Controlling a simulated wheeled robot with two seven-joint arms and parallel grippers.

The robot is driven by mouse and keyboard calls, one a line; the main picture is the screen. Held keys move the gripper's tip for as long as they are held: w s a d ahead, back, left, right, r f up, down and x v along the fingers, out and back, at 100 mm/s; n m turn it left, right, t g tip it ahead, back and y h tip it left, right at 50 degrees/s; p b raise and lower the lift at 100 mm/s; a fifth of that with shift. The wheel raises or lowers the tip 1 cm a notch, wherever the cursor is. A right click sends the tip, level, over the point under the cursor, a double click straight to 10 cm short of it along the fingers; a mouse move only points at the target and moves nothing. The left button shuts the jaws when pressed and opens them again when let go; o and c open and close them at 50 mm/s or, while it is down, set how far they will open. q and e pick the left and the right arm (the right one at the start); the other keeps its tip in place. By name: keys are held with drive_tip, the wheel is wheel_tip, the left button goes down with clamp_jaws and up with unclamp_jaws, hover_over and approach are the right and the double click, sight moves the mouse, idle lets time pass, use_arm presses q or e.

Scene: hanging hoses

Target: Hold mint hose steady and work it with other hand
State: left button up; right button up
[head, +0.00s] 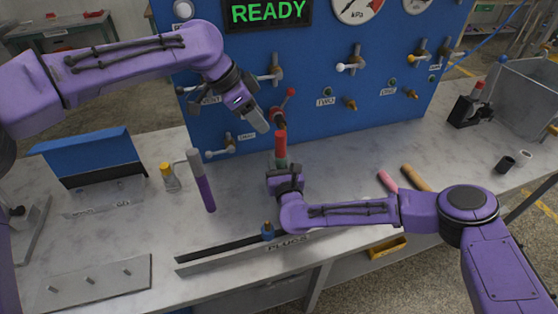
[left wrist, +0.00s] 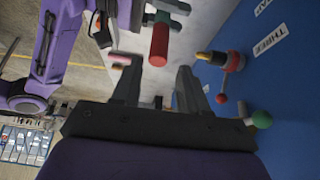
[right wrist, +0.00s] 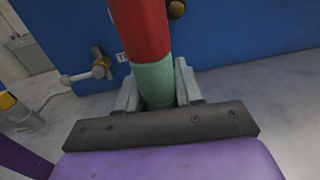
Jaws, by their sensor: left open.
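The mint hose shows as a short upright piece with a mint lower part (head: 281,163) and a thick red upper end (head: 280,143). In the right wrist view its mint part (right wrist: 154,84) sits between the fingers of my right gripper (right wrist: 158,92), which look closed on it. The lower end is hidden by that gripper. My left gripper (head: 262,124) is open and empty, above and slightly left of the red end, near the blue panel. In the left wrist view the red end (left wrist: 159,46) lies ahead of the open fingers (left wrist: 160,80), apart from them.
The blue panel (head: 300,115) stands close behind, with a red-handled valve (head: 279,114) and brass port (left wrist: 210,57) near my left gripper. A purple grey-topped cylinder (head: 204,185) and yellow-capped fitting (head: 169,178) stand left. A plugs rail (head: 220,258) lies in front; two handles (head: 415,177) lie right.

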use_arm(q)
drive_tip(key=shift+o, duration=1.1)
drive_tip(key=shift+s+d+f, duration=0.1)
drive_tip(key=shift+d+f, duration=0.1)
drive_tip(key=shift+d, duration=0.05)
drive_tip(key=y, duration=0.2)
hover_over(282, 146)
drive_tip(key=w, duration=0.1)
drive_tip(key=shift+a+f+g, duration=0.15)
drive_tip(key=shift+a+f, duration=0.1)
drive_tip(key=shift+f, duration=0.25)
drive_tip(key=shift+a+f+g, duration=0.15)
drive_tip(key=shift+a+f, duration=0.05)
drive_tip(key=shift+f, duration=0.25)
drive_tip(key=shift+w+d+r+y, duration=0.2)
drive_tip(key=shift+d+r+y, duration=0.2)
drive_tip(key=shift+d+y, duration=0.2)
drive_tip(key=r, duration=0.1)
drive_tip(key=r+y, duration=0.1)
drive_tip(key=shift+a+r+g, duration=0.3)
drive_tip(key=shift+a+r, duration=0.05)
drive_tip(key=shift+a, duration=0.05)
drive_tip(key=shift+s+a+f, duration=0.2)
drive_tip(key=shift+a+f, duration=0.35)
drive_tip(key=f, duration=0.3)
drive_tip(key=d+f, duration=0.1)
drive_tip(key=f, duration=0.7)
drive_tip(key=shift+w+d, duration=0.25)
drive_tip(key=shift+r, duration=0.1)
clamp_jaws()
